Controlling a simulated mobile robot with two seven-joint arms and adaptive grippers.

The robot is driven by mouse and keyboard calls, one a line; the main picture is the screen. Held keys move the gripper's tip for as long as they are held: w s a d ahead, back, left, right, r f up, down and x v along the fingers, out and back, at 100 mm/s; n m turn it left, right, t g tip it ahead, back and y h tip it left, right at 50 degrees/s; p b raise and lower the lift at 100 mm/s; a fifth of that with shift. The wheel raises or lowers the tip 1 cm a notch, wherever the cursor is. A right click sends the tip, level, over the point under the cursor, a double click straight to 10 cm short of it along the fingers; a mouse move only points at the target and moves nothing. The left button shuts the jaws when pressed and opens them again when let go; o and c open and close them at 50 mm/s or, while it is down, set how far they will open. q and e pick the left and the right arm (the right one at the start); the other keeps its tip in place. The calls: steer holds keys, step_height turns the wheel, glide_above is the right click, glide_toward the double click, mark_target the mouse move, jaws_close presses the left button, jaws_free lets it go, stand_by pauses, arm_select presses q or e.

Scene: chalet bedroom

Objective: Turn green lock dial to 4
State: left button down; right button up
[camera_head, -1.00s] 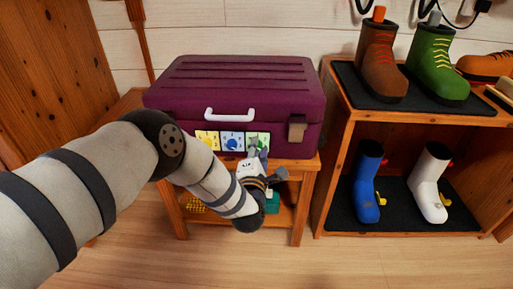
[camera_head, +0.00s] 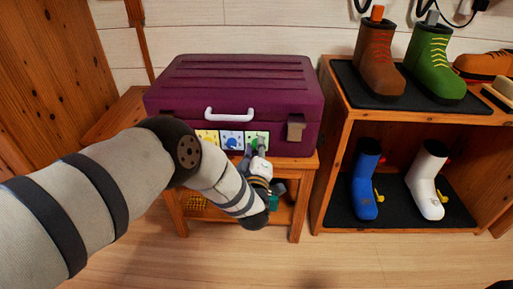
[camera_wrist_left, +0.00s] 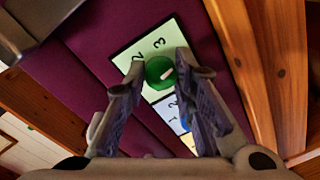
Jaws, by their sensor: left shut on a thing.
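The purple suitcase (camera_head: 235,80) stands on a low wooden table. Its front carries a yellow, a blue and a green panel, side by side. The green dial (camera_wrist_left: 157,72) sits on the pale green panel (camera_wrist_left: 139,46), where a 2 and a 3 can be read. A pale mark on the dial lies on its right side in the left wrist view; any number beyond it is hidden by a finger. My left gripper (camera_wrist_left: 160,64) has one finger on each side of the dial and is shut on it. In the head view, the left gripper (camera_head: 252,148) covers part of the green panel.
The suitcase has a white handle (camera_head: 229,112) and a brown latch (camera_head: 296,127), close to the right of the green panel. A wooden shelf (camera_head: 333,150) with several boots stands to the right. Teal and yellow objects lie under the table. The floor in front is clear.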

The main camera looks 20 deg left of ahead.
arm_select(q)
steer(key=shift+f+m, duration=0.1)
steer(key=shift+m, duration=1)
steer(key=c, duration=1.3)
jaws_free()
steer(key=shift+c, duration=0.2)
steer(key=shift+s, duration=0.1)
steer(key=v, duration=1.2)
